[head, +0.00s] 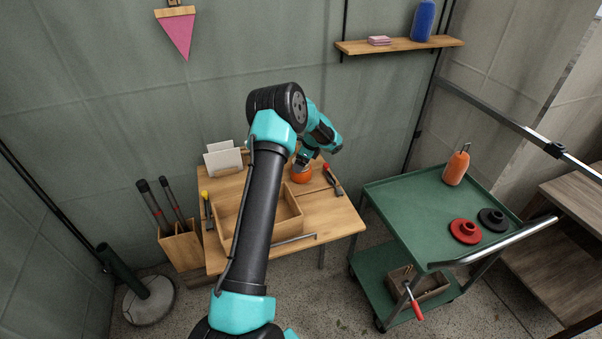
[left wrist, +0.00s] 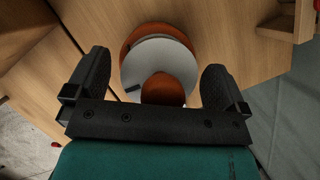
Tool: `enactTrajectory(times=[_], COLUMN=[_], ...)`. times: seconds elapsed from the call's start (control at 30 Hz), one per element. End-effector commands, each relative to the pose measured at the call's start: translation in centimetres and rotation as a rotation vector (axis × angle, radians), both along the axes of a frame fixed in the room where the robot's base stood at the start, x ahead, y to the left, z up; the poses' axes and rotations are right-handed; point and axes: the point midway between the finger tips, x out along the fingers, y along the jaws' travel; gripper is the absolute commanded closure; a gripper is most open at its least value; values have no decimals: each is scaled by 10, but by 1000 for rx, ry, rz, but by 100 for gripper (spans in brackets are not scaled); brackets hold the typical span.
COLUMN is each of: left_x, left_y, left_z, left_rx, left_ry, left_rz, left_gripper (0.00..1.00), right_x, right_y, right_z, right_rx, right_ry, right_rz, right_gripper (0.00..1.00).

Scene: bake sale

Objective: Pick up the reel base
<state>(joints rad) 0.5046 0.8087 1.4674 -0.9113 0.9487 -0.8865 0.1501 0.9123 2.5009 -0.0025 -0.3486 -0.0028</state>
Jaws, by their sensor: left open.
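An orange round piece (head: 300,177), which appears to be the reel base, is on the wooden table near its back, partly hidden by my arm. In the left wrist view it shows as an orange disc (left wrist: 134,37) with a pale grey disc (left wrist: 155,62) and a rounded orange part (left wrist: 163,90) over it. My left gripper (left wrist: 156,82) is open, with one finger on each side of the piece. I cannot tell whether the fingers touch it. In the head view my left fingertips are hard to make out. My right gripper is not in view.
An open wooden tray (head: 290,222) lies on the table under my arm. A red-handled tool (head: 332,180) lies to the right of the orange piece. A green cart (head: 400,198) at right holds red (head: 465,231) and black (head: 492,219) round pieces and an orange bottle (head: 456,167).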

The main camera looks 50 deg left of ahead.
Motion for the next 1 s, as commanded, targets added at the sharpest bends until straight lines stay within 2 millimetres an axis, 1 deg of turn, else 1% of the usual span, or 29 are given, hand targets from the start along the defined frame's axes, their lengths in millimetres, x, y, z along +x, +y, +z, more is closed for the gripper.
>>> enactTrajectory(times=[0.4,0.47,1.0], left_x=[0,0,0], left_y=[0,0,0], left_z=[0,0,0], left_rx=[0,0,0], left_ry=[0,0,0], left_rz=[0,0,0], left_gripper=[0,5,56], right_x=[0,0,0], right_y=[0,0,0], right_z=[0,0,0], right_rx=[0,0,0], right_ry=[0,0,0], right_rz=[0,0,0], right_gripper=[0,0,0])
